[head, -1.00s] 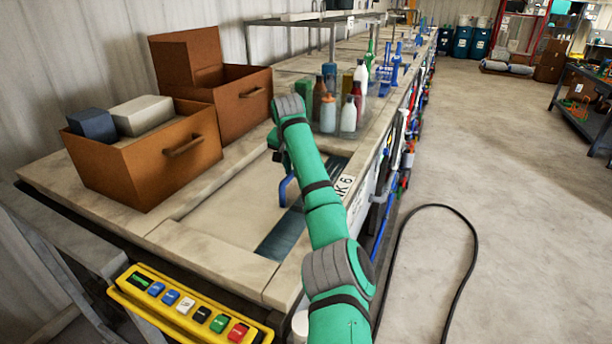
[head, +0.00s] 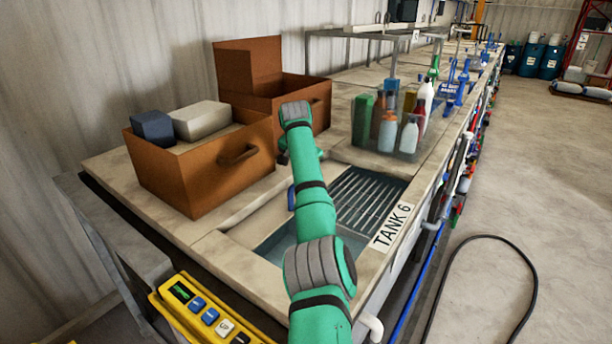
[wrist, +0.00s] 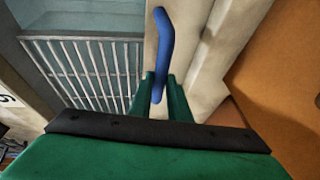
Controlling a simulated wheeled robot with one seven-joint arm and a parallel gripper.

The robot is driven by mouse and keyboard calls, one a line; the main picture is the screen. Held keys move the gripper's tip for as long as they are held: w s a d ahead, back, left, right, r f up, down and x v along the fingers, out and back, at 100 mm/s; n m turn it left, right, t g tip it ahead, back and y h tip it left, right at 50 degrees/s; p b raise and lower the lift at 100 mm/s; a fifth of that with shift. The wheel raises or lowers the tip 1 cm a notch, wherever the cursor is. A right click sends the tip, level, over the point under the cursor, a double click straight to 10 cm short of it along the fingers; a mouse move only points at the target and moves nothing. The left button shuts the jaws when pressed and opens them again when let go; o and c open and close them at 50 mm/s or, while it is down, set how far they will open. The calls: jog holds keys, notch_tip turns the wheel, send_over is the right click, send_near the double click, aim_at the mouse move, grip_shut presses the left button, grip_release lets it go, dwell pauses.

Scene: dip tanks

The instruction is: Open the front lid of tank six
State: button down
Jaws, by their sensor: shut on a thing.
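The tank marked TANK 6 (head: 393,227) is largely uncovered in the head view, with a slatted metal rack (head: 368,195) and bluish liquid showing inside. The rack also shows in the wrist view (wrist: 85,65). The blue lid handle (wrist: 163,45) stands on a pale strip of the lid (wrist: 150,50), beside the opening. My gripper (wrist: 160,92) is shut on the handle, its green fingers on either side. In the head view my arm hides the gripper and most of the lid; a bit of the blue handle (head: 291,199) shows.
An orange-brown box with blocks (head: 200,165) and a second box (head: 300,95) stand close beside the lid on the wall side. A clear tray of bottles (head: 400,135) stands beyond the tank. A yellow button panel (head: 205,312) is at the front.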

jog(key=shift+w+d+r, duration=0.1)
jog(key=shift+d+r, duration=0.1)
jog(key=shift+d, duration=0.15)
jog(key=c, duration=1.7)
grip_release()
jog(key=shift+f, duration=0.1)
jog(key=shift+o, duration=0.2)
jog(key=shift+a, duration=0.3)
jog(key=v, duration=1)
jog(key=shift+s+r, duration=0.25)
jog(key=shift+r, duration=0.05)
jog(key=shift+w, duration=0.1)
